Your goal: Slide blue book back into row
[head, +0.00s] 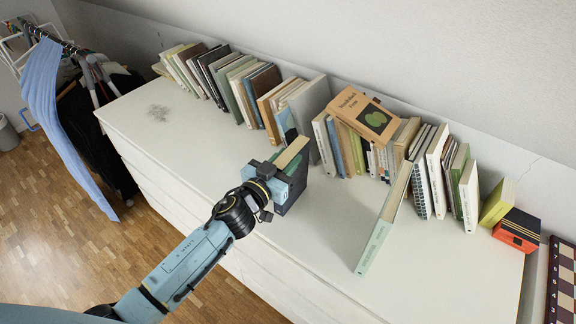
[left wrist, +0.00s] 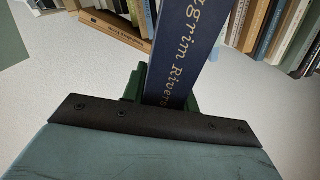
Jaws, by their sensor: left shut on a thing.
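The blue book (head: 296,190) is dark navy with cream pages and stands over the dresser top, in front of the row of books. The row (head: 348,149) stands along the wall behind the book. I cannot tell whether the book's lower edge touches the dresser top. My right gripper is not in view.
The white dresser top (head: 215,150) is clear to the left of the book. A pale green book (head: 377,235) stands pulled forward to the right. An orange-brown book (head: 361,112) lies across the row. An orange box (head: 517,230) and a checkered board (head: 563,280) are at far right.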

